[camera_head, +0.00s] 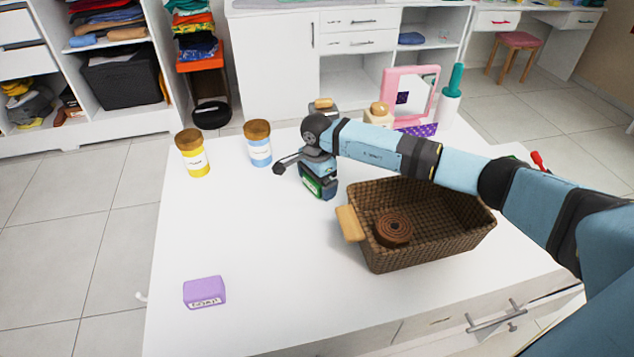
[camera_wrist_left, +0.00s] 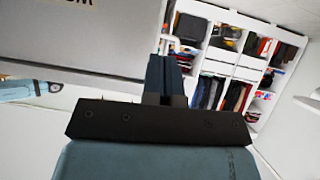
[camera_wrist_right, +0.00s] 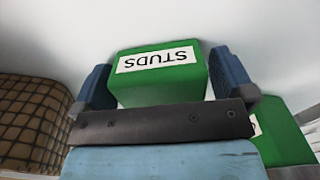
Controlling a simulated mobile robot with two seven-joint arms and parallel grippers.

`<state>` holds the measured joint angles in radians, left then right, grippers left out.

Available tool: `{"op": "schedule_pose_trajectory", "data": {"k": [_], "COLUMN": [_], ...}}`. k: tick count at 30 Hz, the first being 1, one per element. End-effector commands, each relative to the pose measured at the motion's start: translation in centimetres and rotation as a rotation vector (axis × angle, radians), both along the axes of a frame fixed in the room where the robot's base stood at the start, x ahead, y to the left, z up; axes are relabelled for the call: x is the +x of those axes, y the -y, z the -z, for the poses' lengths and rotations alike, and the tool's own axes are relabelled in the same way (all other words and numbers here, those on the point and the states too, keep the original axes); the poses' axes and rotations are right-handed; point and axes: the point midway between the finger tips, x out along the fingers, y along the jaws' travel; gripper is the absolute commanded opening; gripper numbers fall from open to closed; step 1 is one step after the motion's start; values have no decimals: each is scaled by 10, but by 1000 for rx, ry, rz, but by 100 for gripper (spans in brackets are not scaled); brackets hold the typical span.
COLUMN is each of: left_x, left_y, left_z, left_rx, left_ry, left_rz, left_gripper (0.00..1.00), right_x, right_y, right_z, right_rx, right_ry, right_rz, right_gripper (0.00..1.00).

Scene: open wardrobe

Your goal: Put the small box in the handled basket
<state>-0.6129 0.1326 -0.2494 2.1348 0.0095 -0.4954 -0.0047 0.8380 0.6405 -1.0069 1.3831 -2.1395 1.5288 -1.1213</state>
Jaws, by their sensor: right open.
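A small green box labelled STUDS (camera_wrist_right: 150,82) stands between the fingers of my open right gripper (camera_wrist_right: 165,80) in the right wrist view. In the head view the green box (camera_head: 312,187) shows partly under the right gripper (camera_head: 318,178), which points down at the table. I cannot tell if the fingers touch it. The brown woven basket (camera_head: 430,258) with a tan handle (camera_head: 350,223) is just right of it and holds a coiled brown belt (camera_head: 393,230). My left gripper (camera_wrist_left: 167,75) shows only in its own wrist view, fingers together and empty.
Another green box (camera_wrist_right: 280,140) is beside the right gripper. A purple box (camera_head: 204,292) lies front left on the white table (camera_head: 265,265). A yellow jar (camera_head: 195,158) and a blue jar (camera_head: 259,150) stand at the back. A pink mirror (camera_head: 409,95) stands behind my right arm.

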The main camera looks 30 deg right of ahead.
Motion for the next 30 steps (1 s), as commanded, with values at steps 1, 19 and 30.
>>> {"op": "schedule_pose_trajectory", "data": {"k": [1,19,30], "left_x": [0,0,-1], "left_y": [0,1,1], "left_z": [0,-1,-5], "left_rx": [0,-1,-3], "left_ry": [0,0,-4], "left_rz": [0,0,0], "left_gripper": [0,0,0], "right_x": [0,0,1], "right_y": [0,0,1], "right_z": [0,-5,-66], "right_rx": [0,0,0], "right_ry": [0,1,5], "right_rz": [0,0,-2], "right_gripper": [100,52,52]}}
